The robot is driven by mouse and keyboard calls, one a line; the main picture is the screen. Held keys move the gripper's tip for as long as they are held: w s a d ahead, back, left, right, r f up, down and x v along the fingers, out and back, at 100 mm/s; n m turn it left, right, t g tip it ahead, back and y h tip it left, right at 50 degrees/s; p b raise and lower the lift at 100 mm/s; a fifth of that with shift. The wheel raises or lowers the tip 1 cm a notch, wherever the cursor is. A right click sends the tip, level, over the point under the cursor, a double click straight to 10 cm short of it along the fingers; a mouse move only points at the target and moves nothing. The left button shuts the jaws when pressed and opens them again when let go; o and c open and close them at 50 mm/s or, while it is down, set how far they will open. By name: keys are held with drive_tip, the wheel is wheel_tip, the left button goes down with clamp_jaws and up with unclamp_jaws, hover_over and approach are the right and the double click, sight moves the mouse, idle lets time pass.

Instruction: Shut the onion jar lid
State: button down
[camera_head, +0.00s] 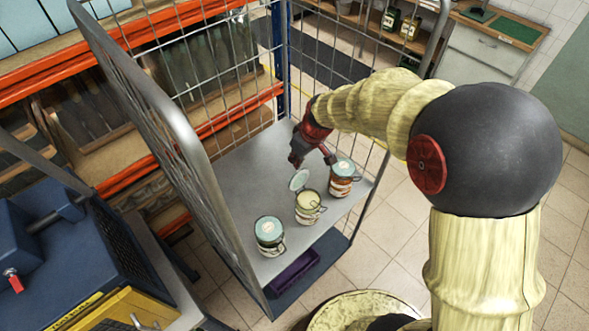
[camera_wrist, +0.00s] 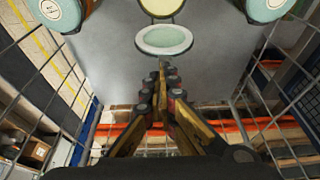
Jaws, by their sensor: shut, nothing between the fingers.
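Three jars stand in a row on a grey shelf (camera_head: 258,160). The middle jar (camera_head: 308,207) is open, with pale contents; its round pale-green lid (camera_head: 299,179) stands tilted up on its back side. In the wrist view the lid (camera_wrist: 164,40) lies just past my fingertips, in front of the middle jar's mouth (camera_wrist: 161,5). I cannot read which jar is the onion one. My gripper (camera_head: 329,158) is behind the jars, close to the raised lid. In the wrist view its fingers (camera_wrist: 163,68) meet at the tips and hold nothing; contact with the lid cannot be told.
Closed jars stand on both sides, the left jar (camera_head: 269,236) and the right jar (camera_head: 342,178). Wire cage walls (camera_head: 185,160) enclose the shelf at the side and back. A purple crate (camera_head: 295,270) sits below. The shelf behind the jars is bare.

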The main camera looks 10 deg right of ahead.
sight(301, 173)
drive_tip(key=b, duration=0.1)
drive_tip(key=s+d+t+b, duration=0.1)
drive_tip(key=b, duration=0.1)
drive_tip(key=shift+s+f+y, duration=0.2)
drive_tip(key=shift+s+y, duration=0.05)
drive_tip(key=shift+y, duration=0.15)
drive_tip(key=s+d+b, duration=0.1)
drive_tip(key=s+b, duration=0.1)
drive_tip(key=b, duration=0.2)
drive_tip(key=shift+d, duration=0.2)
drive_tip(key=shift+s+d+f+b, duration=0.85)
drive_tip(key=shift+s+f+b, duration=0.4)
drive_tip(key=shift+b, duration=0.7)
drive_tip(key=shift+s+d+f+b, duration=0.95)
drive_tip(key=shift+s+b, duration=0.35)
drive_tip(key=shift+b, duration=0.65)
drive_tip(key=shift+s+d+f+b, duration=0.75)
drive_tip(key=shift+s+f+b, duration=0.5)
drive_tip(key=shift+b, duration=0.7)
drive_tip(key=shift+s, duration=0.1)
